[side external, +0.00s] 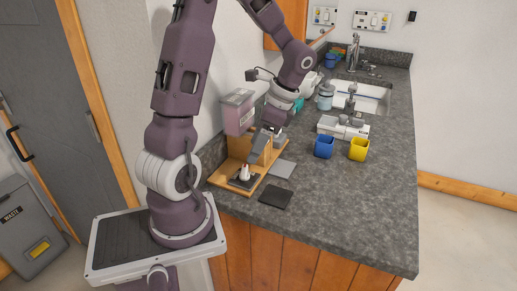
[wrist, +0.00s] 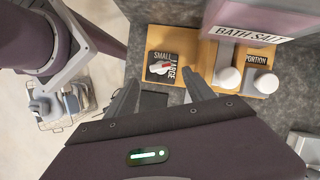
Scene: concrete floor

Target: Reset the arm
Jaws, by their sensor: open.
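My gripper (side external: 264,142) hangs over the wooden stand at the near left of the counter, below my bent arm. In the wrist view my gripper (wrist: 158,92) shows two grey fingers spread apart with nothing between them. A wooden stand (side external: 217,178) holds a dark square marked SMALL and LARGE (wrist: 155,58), with a small white and red piece (wrist: 160,69) on it. The piece lies beyond the fingers in the wrist view and appears apart from them. I cannot tell the exact height of the fingertips above the stand.
A pink-labelled BATH SALT container (side external: 238,112) is close beside my gripper. White knobs (wrist: 229,78) sit below it. A dark tile (side external: 275,196) and a grey tile (side external: 281,168) lie nearby. Blue (side external: 324,148) and yellow (side external: 359,150) cups stand right. The counter's front right is clear.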

